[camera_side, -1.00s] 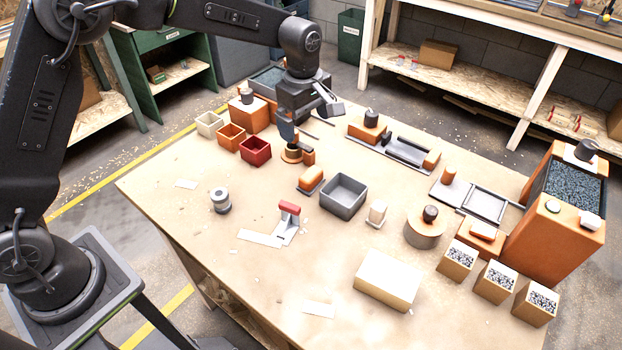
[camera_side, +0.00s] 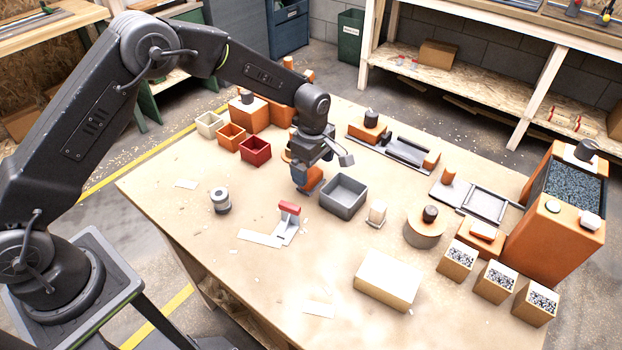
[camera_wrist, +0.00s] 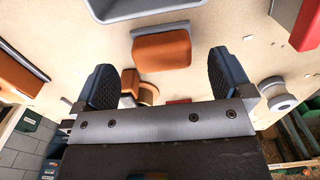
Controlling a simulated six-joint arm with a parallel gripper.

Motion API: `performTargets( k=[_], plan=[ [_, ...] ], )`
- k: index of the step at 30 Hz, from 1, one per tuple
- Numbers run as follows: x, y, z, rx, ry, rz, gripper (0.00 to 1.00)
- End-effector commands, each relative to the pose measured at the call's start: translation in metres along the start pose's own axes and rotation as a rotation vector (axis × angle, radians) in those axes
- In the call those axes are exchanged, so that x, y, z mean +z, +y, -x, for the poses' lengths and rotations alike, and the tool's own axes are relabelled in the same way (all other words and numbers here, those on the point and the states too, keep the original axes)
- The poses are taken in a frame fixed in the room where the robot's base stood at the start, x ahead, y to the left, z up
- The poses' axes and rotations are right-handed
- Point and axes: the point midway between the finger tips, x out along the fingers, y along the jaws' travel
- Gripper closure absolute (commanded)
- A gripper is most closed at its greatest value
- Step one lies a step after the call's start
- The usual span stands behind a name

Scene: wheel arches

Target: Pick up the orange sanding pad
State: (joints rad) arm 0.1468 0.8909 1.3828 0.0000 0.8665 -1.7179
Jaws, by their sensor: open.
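The orange sanding pad (camera_wrist: 162,50) is a rounded orange block with a dark grey edge. In the wrist view it lies just beyond my fingertips, roughly centred between them. My gripper (camera_wrist: 162,78) is open and empty, with dark pads on both fingers. In the side view my gripper (camera_side: 306,184) hangs over the pad (camera_side: 316,179) and hides most of it. I cannot tell the exact height of the fingertips above it.
A grey open bin (camera_side: 343,211) stands close to the right of the pad. A red-topped tool (camera_side: 289,208) and a grey spool (camera_side: 220,201) lie toward the front. Red, orange and cream bins (camera_side: 256,150) stand to the left. The table's front left is mostly clear.

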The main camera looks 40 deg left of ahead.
Motion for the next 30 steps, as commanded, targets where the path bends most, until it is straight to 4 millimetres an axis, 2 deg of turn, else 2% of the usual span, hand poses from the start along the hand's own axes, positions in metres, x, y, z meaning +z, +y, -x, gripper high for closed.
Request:
performTargets(
  k=[3,7,17,30],
  plan=[
    [-0.006,-0.002,-0.02,-0.005,0.001,0.002,0.02],
    [-0.005,-0.002,-0.035,-0.003,0.0,0.0,0.02],
    [-0.005,-0.001,-0.041,0.0,-0.001,-0.001,0.03],
    [-0.005,-0.001,-0.04,-0.001,-0.001,-0.001,0.45]
  ],
)
